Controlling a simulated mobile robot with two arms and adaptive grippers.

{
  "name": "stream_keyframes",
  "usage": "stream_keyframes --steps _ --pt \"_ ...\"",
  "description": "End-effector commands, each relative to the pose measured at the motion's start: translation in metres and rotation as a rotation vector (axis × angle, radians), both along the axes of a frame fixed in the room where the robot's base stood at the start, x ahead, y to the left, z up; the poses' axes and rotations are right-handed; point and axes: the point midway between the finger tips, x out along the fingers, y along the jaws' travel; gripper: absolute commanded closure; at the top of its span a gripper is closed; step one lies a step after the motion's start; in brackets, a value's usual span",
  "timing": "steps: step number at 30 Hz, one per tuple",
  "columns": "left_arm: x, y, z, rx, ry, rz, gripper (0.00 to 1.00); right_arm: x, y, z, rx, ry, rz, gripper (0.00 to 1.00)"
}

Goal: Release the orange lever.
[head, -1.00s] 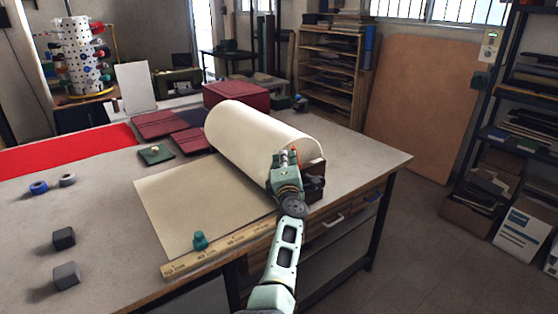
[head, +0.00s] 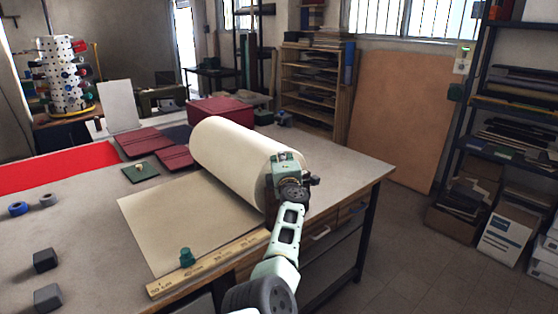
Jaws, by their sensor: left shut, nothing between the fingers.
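A large cream roll (head: 232,150) lies on the workbench, with a sheet of it unrolled flat toward the front left. My left gripper (head: 285,160) is at the roll's right end, close against a dark bracket (head: 313,181). It looks shut, with nothing seen held. I cannot make out the orange lever; my gripper and wrist cover much of that end of the roll. Whether the fingers touch anything is too small to tell. My right gripper is not in view.
A wooden ruler (head: 205,262) lies along the bench's front edge, with a green knobbed piece (head: 187,257) near it. Dark red covers (head: 138,142) and a red box (head: 219,110) lie behind. Grey blocks (head: 46,260) sit at the left. The bench's right corner is clear.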

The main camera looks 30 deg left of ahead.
Motion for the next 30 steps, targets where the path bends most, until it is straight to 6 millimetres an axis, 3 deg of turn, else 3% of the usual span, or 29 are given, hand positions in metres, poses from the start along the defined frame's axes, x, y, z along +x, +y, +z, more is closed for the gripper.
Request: stream_keyframes --steps 30 --pt "0.0062 -0.0017 0.0006 0.0 -0.001 0.001 1.0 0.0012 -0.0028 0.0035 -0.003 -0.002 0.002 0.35"
